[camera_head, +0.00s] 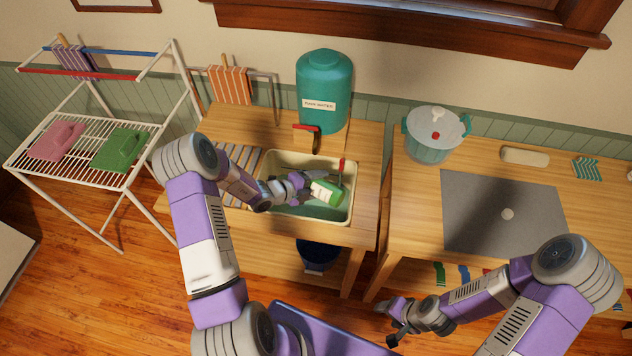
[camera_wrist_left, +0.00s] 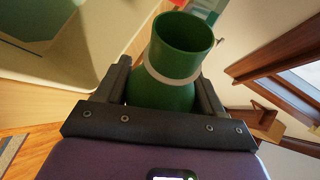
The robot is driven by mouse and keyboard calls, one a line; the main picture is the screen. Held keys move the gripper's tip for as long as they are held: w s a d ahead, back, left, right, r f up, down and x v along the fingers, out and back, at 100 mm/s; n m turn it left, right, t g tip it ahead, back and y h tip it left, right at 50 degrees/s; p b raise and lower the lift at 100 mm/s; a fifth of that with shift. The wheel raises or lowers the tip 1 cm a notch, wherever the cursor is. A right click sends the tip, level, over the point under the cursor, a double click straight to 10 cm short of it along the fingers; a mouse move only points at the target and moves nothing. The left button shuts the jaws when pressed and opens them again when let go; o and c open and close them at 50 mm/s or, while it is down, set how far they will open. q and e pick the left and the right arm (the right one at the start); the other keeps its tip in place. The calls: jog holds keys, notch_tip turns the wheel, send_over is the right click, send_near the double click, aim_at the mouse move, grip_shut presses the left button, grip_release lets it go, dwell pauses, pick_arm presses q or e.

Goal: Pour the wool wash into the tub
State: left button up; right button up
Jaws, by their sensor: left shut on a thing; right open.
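The wool wash is a green bottle with a white label (camera_head: 327,192), held tilted over the right part of the tub. The cream tub (camera_head: 306,216) is set in the wooden stand and holds greenish water. My left gripper (camera_head: 311,187) is shut on the bottle. In the left wrist view the green bottle (camera_wrist_left: 178,62) sits between the fingers, with a pale band and an open round end. No stream of liquid can be made out. My right gripper (camera_head: 396,319) is open and empty, low in front of the right table.
A teal rain water tank (camera_head: 325,85) stands behind the tub, with a red-handled tap. A thin red-topped item (camera_head: 341,165) stands at the tub's right. A blue bucket (camera_head: 318,254) is underneath. A lidded pot (camera_head: 435,135) and grey mat (camera_head: 475,215) occupy the right table.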

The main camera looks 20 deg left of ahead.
dwell(0.3)
pick_arm(q)
notch_tip(320, 180, down, 2)
jog(key=m+y+b, duration=0.2)
jog(key=b, duration=0.1)
jog(key=shift+f+b, duration=0.15)
jog(key=shift+b, duration=0.25)
jog(key=shift+a+f+y+b, duration=0.1)
jog(key=shift+f+y+b, duration=0.05)
jog(key=shift+y+b, duration=0.2)
jog(key=shift+r+m, duration=0.3)
jog(key=shift+r, duration=0.1)
jog(key=r, duration=0.2)
jog(key=r+m+y+p, duration=0.1)
jog(key=r, duration=0.2)
jog(key=r+m+y+p, duration=0.1)
jog(key=r, duration=0.1)
jog(key=shift+w+a+r+y, duration=0.1)
jog(key=shift+a+r+y, duration=0.15)
jog(key=shift+a+r, duration=0.35)
jog(key=shift+r, duration=0.3)
